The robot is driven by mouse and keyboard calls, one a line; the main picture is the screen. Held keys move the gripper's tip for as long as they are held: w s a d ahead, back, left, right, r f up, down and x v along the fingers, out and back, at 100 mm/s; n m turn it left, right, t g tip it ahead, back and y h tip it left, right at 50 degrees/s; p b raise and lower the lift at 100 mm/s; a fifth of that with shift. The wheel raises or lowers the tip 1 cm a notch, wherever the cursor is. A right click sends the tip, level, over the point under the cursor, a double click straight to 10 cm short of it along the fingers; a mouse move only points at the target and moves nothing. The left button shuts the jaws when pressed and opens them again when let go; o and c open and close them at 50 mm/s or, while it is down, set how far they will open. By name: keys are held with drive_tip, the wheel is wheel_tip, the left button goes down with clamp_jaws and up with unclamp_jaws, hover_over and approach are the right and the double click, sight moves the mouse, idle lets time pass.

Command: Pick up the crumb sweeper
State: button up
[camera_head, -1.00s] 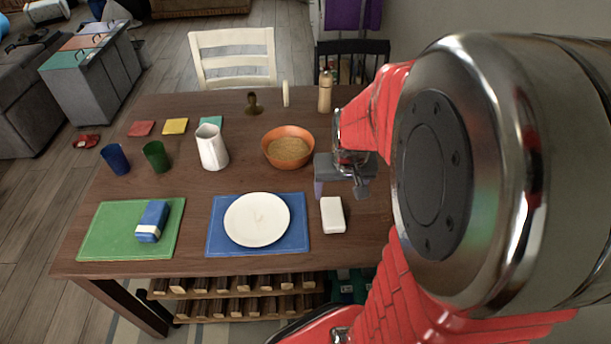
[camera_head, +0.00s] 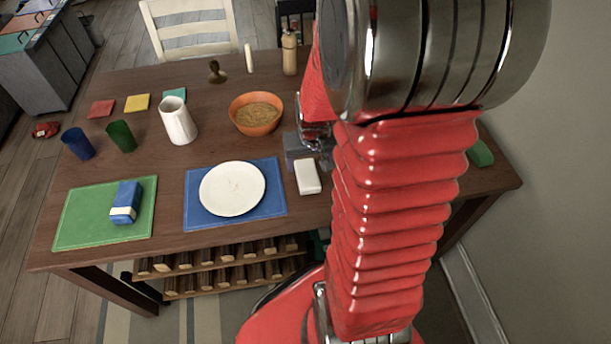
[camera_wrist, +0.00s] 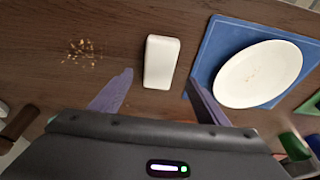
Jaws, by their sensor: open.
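A small white block with rounded edges (camera_head: 308,177), which looks like the crumb sweeper, lies on the table just right of the blue placemat. It also shows in the wrist view (camera_wrist: 161,62), lying flat. My gripper (camera_head: 305,150) is just behind it in the head view, partly hidden by my arm. In the wrist view my gripper (camera_wrist: 158,78) is open and empty, with its two purple fingers apart on either side of the block's lower end in the picture. I cannot tell the height between the fingers and the block.
Crumbs (camera_wrist: 84,51) lie beside the block in the wrist view. A white plate (camera_head: 232,189) sits on the blue placemat (camera_head: 272,205). An orange bowl (camera_head: 257,113), a white pitcher (camera_head: 178,121) and a pepper mill (camera_head: 289,52) stand behind. A blue-and-white box (camera_head: 126,202) lies on the green mat.

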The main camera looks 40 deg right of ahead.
sight(307, 172)
drive_tip(key=shift+w+d+f, duration=0.1)
drive_tip(key=shift+w+f, duration=0.05)
drive_tip(key=shift+f, duration=0.5)
drive_tip(key=shift+x, duration=2.6)
drive_tip(key=c, duration=1.3)
drive_tip(key=shift+r, duration=0.15)
wheel_tip(307, 172, up, 10)
